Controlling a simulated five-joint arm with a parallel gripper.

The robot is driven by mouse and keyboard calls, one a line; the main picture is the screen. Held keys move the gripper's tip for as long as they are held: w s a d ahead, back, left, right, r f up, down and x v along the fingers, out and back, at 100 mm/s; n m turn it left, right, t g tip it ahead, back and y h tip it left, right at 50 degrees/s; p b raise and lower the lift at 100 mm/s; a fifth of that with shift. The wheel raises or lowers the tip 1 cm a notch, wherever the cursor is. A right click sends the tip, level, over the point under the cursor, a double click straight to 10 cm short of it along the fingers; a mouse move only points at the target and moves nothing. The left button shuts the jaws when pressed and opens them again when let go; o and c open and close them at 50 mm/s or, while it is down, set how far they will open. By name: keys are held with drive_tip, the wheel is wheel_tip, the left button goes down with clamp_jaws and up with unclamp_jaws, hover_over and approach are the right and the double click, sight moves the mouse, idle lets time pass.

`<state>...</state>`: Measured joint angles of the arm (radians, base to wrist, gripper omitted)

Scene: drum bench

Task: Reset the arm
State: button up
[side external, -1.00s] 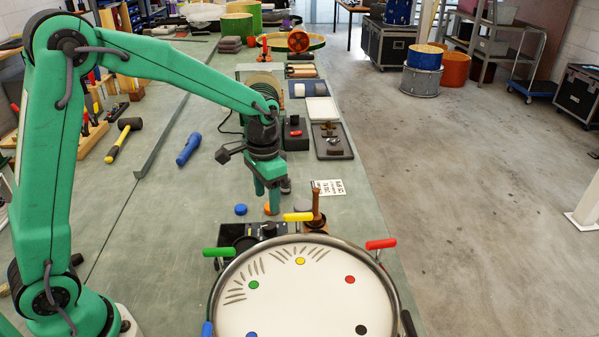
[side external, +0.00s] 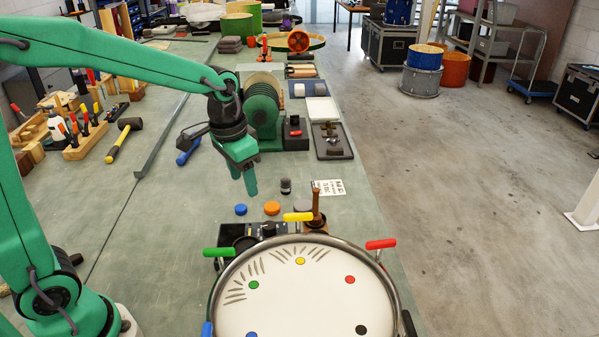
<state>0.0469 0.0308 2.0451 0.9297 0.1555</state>
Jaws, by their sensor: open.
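My gripper (side external: 243,180) hangs from my green arm, pointing down above the bench (side external: 150,220). Its two green fingers look parted, with nothing between them. It is behind and above a blue cap (side external: 240,210) and an orange cap (side external: 272,208), apart from both. A small dark cylinder (side external: 285,186) stands to its right.
A drum (side external: 305,295) with coloured handles fills the front; a wooden-handled tool (side external: 316,212) stands behind it. A green grinder-like machine (side external: 262,105) is behind my gripper. A mallet (side external: 125,138) and a tool rack (side external: 85,135) lie left.

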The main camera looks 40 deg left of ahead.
drive_tip(key=s+a+r+n+t, duration=0.1)
drive_tip(key=s+r+t, duration=0.1)
drive_tip(key=s, duration=0.5)
drive_tip(key=s+r+n+t, duration=0.1)
drive_tip(key=s+r+t, duration=0.1)
drive_tip(key=s, duration=0.6)
drive_tip(key=shift+s+a+r, duration=0.2)
drive_tip(key=shift+a+r, duration=0.2)
drive_tip(key=shift+r, duration=0.5)
